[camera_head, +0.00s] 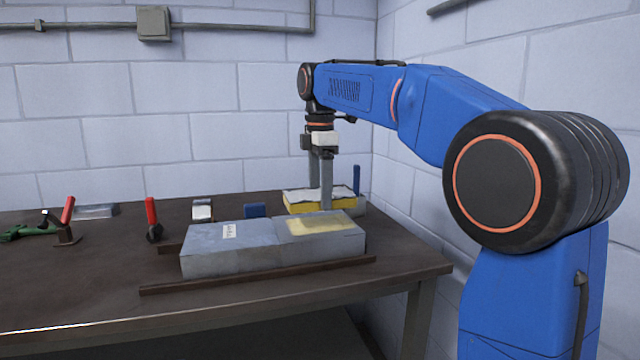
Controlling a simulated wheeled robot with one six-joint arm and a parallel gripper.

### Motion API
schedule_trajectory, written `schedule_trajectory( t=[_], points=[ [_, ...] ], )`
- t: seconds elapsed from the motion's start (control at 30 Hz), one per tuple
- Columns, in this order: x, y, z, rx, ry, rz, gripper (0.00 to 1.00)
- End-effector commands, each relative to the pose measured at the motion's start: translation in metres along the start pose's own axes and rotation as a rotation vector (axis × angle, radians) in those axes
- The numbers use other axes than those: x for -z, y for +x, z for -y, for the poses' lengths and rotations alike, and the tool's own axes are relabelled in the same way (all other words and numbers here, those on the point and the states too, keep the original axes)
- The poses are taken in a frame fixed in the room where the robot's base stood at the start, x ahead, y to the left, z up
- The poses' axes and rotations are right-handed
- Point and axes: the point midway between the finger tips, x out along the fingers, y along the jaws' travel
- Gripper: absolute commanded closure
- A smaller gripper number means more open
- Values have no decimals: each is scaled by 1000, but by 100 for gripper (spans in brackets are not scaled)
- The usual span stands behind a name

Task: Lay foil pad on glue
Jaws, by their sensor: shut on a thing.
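The foil pad (299,204) is a yellow slab with a crinkled silver top, behind the right end of a grey duct (230,252) on the bench. My gripper (320,194) points straight down at it and is shut on it, with one finger in front of the pad's near side. The far finger's tip is hidden. I cannot tell whether the pad is raised off what lies beneath. The glue (320,226) is a pale yellow patch on top of the duct's right part, nearer the camera than the pad and clear of it.
A dark rail (260,276) runs along the duct's front on the brown bench (80,290). Red-handled clamps (151,213) (67,212) and a green tool (30,231) are at left. Blue upright pieces (255,210) (357,180) stand near the pad. Walls close the back and right.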

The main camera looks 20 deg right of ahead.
Motion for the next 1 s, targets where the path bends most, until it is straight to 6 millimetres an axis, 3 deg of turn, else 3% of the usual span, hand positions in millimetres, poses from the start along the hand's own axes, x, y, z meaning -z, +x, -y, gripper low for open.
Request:
schedule_trajectory(
  t=[0.6, 1.0],
  points=[
    [0, 38, 0, 0, 0, 0, 54],
    [0, 46, 0, -1, 0, 0, 54]
  ],
)
